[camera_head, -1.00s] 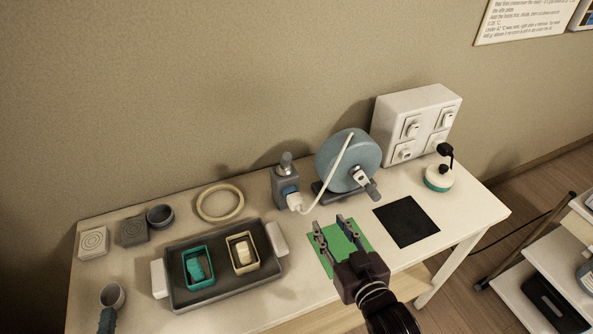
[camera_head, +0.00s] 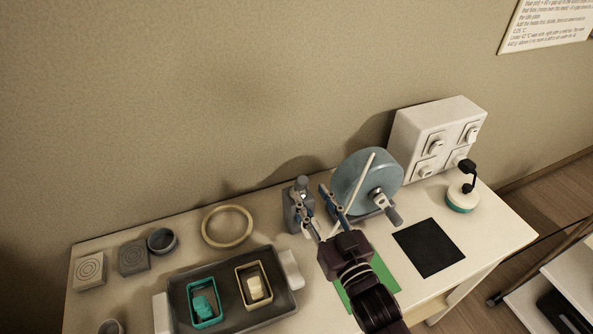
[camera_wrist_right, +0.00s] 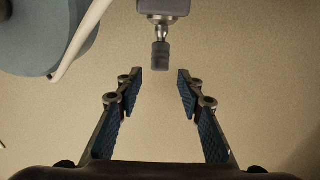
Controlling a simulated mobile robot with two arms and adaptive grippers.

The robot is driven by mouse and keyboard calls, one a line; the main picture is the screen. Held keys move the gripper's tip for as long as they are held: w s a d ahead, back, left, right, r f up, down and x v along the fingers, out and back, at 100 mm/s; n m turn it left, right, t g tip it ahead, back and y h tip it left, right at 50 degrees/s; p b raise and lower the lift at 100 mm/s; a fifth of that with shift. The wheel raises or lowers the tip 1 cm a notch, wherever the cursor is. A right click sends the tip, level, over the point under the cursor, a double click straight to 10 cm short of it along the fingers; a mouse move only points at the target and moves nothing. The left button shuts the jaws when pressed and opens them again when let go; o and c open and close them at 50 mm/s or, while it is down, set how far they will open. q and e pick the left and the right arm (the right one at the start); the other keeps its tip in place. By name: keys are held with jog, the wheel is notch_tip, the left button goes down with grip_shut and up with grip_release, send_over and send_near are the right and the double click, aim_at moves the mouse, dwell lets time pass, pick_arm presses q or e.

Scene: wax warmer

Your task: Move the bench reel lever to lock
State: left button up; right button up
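The bench reel is a blue-grey drum (camera_head: 352,182) on the table, with a white cable down its front. A pale, grey-tipped lever (camera_head: 383,203) sticks out from its hub toward the lower right. My right gripper (camera_head: 322,204) is open and empty, left of the lever, between the drum and a grey post (camera_head: 299,211) with a round-topped knob. In the right wrist view the open fingers (camera_wrist_right: 160,82) point at a grey part with a dark knob (camera_wrist_right: 160,53), apparently the post, and the drum (camera_wrist_right: 40,35) shows at upper left. My left gripper is out of view.
A white panel with switches (camera_head: 437,132) stands behind right of the drum. A black mat (camera_head: 429,249) and a white-and-green round device (camera_head: 461,200) are at right. A dark tray (camera_head: 267,313) with small moulds is at left. A green mat (camera_head: 387,274) is under my arm.

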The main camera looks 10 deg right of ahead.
aim_at(304, 182)
jog(key=shift+w+a, duration=0.1)
jog(key=shift+w, duration=0.85)
jog(key=shift+w+a+b, duration=0.15)
jog(key=shift+w+b, duration=0.15)
jog(key=shift+w, duration=0.05)
jog(key=shift+w+a, duration=0.1)
jog(key=shift+w, duration=0.6)
jog(key=shift+w+r, duration=0.1)
jog(key=shift+w, duration=0.05)
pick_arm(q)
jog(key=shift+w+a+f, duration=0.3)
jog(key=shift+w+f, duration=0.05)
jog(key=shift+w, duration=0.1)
pick_arm(e)
jog(key=shift+w, duration=0.1)
jog(key=shift+a+r, duration=0.1)
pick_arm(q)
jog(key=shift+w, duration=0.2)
pick_arm(e)
jog(key=shift+w, duration=0.1)
